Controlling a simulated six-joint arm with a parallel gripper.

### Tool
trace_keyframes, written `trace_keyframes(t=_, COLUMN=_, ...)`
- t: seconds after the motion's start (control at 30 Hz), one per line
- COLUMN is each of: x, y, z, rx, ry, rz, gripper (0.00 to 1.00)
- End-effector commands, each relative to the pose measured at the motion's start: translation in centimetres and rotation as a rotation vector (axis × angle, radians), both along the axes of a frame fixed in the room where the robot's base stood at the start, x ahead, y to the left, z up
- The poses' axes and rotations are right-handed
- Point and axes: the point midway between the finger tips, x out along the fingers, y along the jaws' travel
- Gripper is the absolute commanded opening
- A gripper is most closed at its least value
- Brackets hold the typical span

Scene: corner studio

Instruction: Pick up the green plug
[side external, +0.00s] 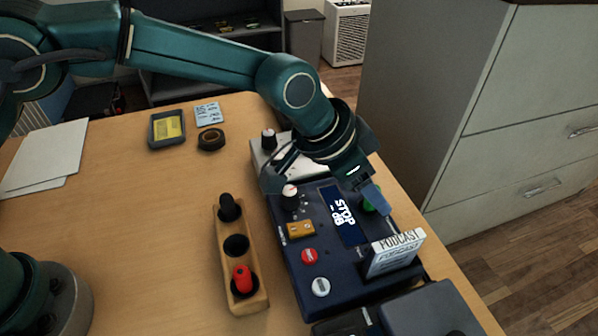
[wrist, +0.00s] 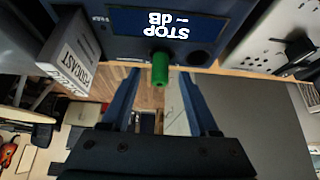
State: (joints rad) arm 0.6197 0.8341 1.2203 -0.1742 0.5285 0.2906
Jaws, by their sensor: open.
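The green plug (wrist: 160,68) sticks out of the dark blue device (wrist: 120,42), below its "STOP" display, in the wrist view. In the side view the green plug (side external: 371,203) shows only in part behind my finger, at the device's right side. My gripper (wrist: 160,76) is open, with one blue finger to each side of the plug in the wrist view. I see a gap on both sides and no contact. In the side view my gripper (side external: 376,198) is low over the device's right edge.
A "PODCAST" box (side external: 394,254) stands on the device close to my gripper. A wooden holder (side external: 228,270) with a black plug (side external: 229,207) and a red plug (side external: 243,278) stands to the left. A grey cabinet (side external: 470,130) stands to the right. The table's left part is mostly clear.

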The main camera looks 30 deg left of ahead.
Motion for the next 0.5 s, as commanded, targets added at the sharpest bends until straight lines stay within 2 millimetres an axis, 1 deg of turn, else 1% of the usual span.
trace_keyframes(t=0.13, x=0.0, y=0.0, z=0.01, rx=0.0, ry=0.0, rz=0.0, gripper=0.61)
trace_keyframes(t=0.17, x=0.0, y=0.0, z=0.01, rx=0.0, ry=0.0, rz=0.0, gripper=0.57)
trace_keyframes(t=0.2, x=-0.01, y=0.01, z=0.02, rx=0.0, ry=0.0, rz=0.0, gripper=0.42)
trace_keyframes(t=0.27, x=-0.01, y=0.01, z=0.02, rx=0.0, ry=0.0, rz=0.0, gripper=0.19)
trace_keyframes(t=0.3, x=0.0, y=0.01, z=0.02, rx=0.0, ry=0.0, rz=0.0, gripper=0.04)
trace_keyframes(t=0.33, x=0.0, y=0.01, z=0.02, rx=0.0, ry=0.0, rz=0.0, gripper=0.0)
trace_keyframes(t=0.5, x=0.0, y=0.02, z=0.04, rx=0.0, ry=0.0, rz=0.0, gripper=0.0)
